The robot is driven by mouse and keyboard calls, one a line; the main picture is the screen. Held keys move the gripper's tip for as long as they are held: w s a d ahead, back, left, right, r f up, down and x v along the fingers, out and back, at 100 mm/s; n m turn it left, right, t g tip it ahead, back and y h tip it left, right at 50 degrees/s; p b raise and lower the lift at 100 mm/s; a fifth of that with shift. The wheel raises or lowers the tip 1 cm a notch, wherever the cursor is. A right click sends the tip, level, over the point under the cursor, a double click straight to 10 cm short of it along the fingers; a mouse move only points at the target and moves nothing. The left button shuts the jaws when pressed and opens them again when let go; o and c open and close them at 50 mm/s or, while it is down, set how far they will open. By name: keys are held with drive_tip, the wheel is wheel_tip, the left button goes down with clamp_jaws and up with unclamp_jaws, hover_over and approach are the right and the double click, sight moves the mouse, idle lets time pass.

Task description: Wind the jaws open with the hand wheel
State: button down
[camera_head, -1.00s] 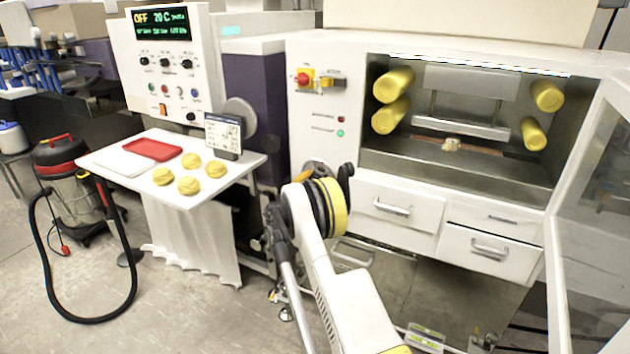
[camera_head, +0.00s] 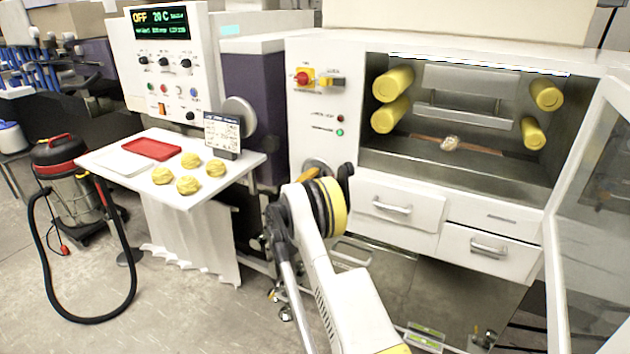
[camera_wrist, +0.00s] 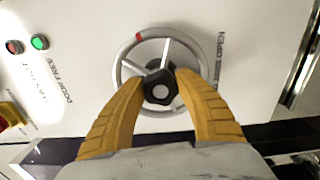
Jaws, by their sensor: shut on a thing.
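The hand wheel (camera_wrist: 203,46) has a grey rim with one red mark at its upper left, thin spokes and a black hub (camera_wrist: 160,88). My gripper (camera_wrist: 160,84) is shut on the hub, one yellow finger on either side. In the head view my gripper (camera_head: 307,174) is mostly hidden behind my arm, in front of the white machine face. The upper jaw (camera_head: 462,115) is a pale bar inside the cabinet, with a gap below it. A whitish lump (camera_head: 450,143) lies on a brown strip under it.
An OPEN label (camera_wrist: 219,57) runs along the wheel's right side. Red and green buttons (camera_wrist: 40,42) sit at upper left of the wrist view. Yellow rollers (camera_head: 392,84) flank the jaws. A white table (camera_head: 200,198) with yellow lumps stands left of my arm. A glass door (camera_head: 600,220) stands open at right.

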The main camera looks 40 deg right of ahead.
drive_tip(key=m, duration=0.6)
idle(0.6)
drive_tip(key=c, duration=0.8)
unclamp_jaws()
drive_tip(key=shift+c, duration=0.2)
drive_tip(key=v, duration=1.2)
drive_tip(key=shift+f, duration=0.1)
